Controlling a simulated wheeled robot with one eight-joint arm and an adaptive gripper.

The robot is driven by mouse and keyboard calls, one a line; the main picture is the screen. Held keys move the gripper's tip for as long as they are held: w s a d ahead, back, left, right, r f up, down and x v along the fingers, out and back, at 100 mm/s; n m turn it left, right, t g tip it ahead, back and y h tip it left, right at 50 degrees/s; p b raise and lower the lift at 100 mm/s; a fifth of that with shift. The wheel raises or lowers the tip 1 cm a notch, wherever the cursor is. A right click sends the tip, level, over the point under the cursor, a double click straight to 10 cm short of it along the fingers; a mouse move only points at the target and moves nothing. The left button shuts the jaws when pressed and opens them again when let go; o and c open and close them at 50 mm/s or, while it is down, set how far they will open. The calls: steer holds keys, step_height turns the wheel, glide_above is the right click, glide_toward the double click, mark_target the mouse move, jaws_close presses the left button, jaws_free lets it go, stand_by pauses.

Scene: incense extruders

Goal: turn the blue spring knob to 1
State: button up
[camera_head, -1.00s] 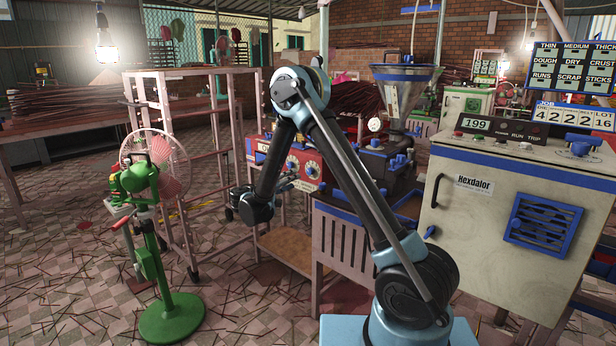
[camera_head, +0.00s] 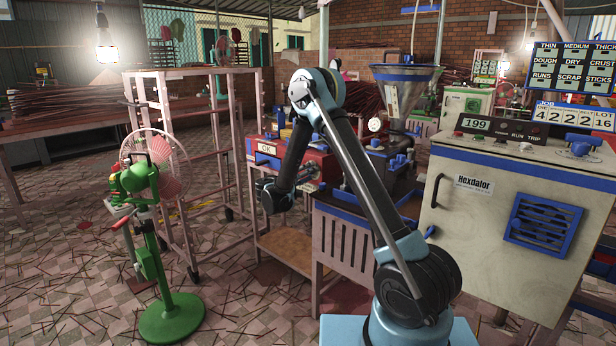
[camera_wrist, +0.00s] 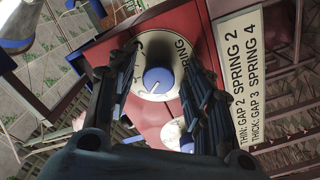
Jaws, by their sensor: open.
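The blue spring knob (camera_wrist: 158,80) sits on a white round dial (camera_wrist: 153,50) on a red panel (camera_wrist: 110,60) in the wrist view. The dial is lettered "SPRING", and the knob carries a pale pointer mark. My gripper (camera_wrist: 155,75) is open, with one dark finger on each side of the knob in the picture. I cannot tell whether the fingertips touch it or how far off it is. In the head view the red machine (camera_head: 318,165) is partly hidden behind my arm. The dial's numbers are too blurred or covered to read.
A second blue knob (camera_wrist: 187,143) on a white dial lies close by, partly behind a finger. A white sign (camera_wrist: 250,80) reads "THIN: GAP 2 SPRING 2" and "THICK: GAP 3 SPRING 4". A pink rack (camera_head: 190,75) stands left of the red machine, and a grey cabinet (camera_head: 510,215) right.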

steer(key=c, duration=1)
steer(key=shift+c, duration=0.2)
steer(key=shift+a+n, duration=0.1)
steer(key=shift+n, duration=3.4)
steer(key=o, duration=1)
steer(key=shift+o, duration=0.2)
